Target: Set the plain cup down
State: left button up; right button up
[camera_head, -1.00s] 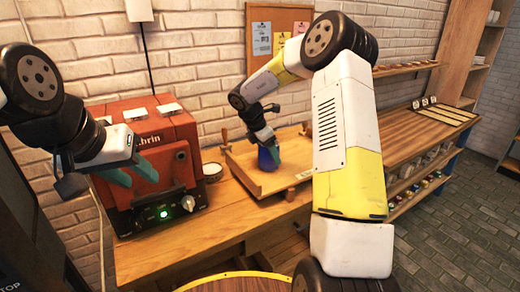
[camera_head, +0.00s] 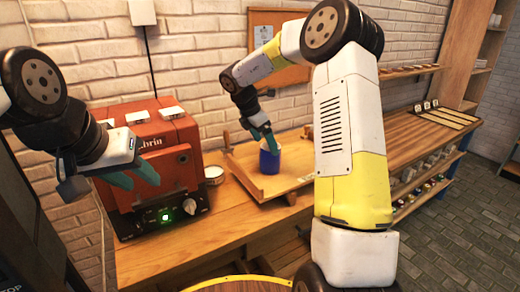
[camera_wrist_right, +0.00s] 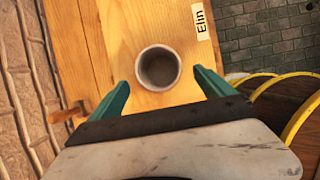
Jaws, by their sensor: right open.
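The cup (camera_head: 269,161), blue outside with a pale rim, stands upright on a wooden tray (camera_head: 247,180) on the bench. In the right wrist view the cup (camera_wrist_right: 158,67) shows its grey inside from above, on bare wood. My right gripper (camera_head: 263,134) is open just above the cup. In the right wrist view its teal fingers (camera_wrist_right: 160,78) are spread to either side of the cup and do not hold it. My left gripper (camera_head: 134,177) is open and empty in front of the red oven.
The red oven (camera_head: 157,150) with a lit green knob stands left of the tray. A small round tin (camera_head: 213,174) sits between them. A name label "Elin" (camera_wrist_right: 203,20) is on the tray. Shelves (camera_head: 420,160) with small paint pots are at the right.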

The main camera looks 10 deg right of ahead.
jog(key=w+d+r+n+t+h, duration=0.1)
jog(key=w+r+n+t, duration=0.3)
jog(key=r, duration=0.5)
jog(key=w+r+n+t, duration=0.1)
jog(key=r+n+t, duration=0.35)
jog(key=r, duration=0.55)
jog(key=s+a+r+n+t+y, duration=0.4)
jog(key=a+r+n+t+y, duration=0.15)
jog(key=r+n, duration=0.75)
jog(key=s+a+f+n+g+y, duration=0.2)
jog(key=s+f+n, duration=0.1)
jog(key=s+n, duration=0.5)
jog(key=s+a+f+n+g+y, duration=0.1)
jog(key=s+a+f+n+y, duration=0.2)
jog(key=s+n, duration=0.45)
jog(key=s+d+f+n+g+h, duration=0.1)
jog(key=s+d+f+n+g, duration=0.2)
jog(key=s+f+n, duration=0.3)
jog(key=s+d+f+n+g+h, duration=0.2)
jog(key=s+f+n, duration=0.5)
jog(key=s, duration=0.4)
jog(key=shift+s+d+f+n+g, duration=0.35)
jog(key=shift+d+f+g, duration=0.4)
jog(key=shift+d, duration=0.45)
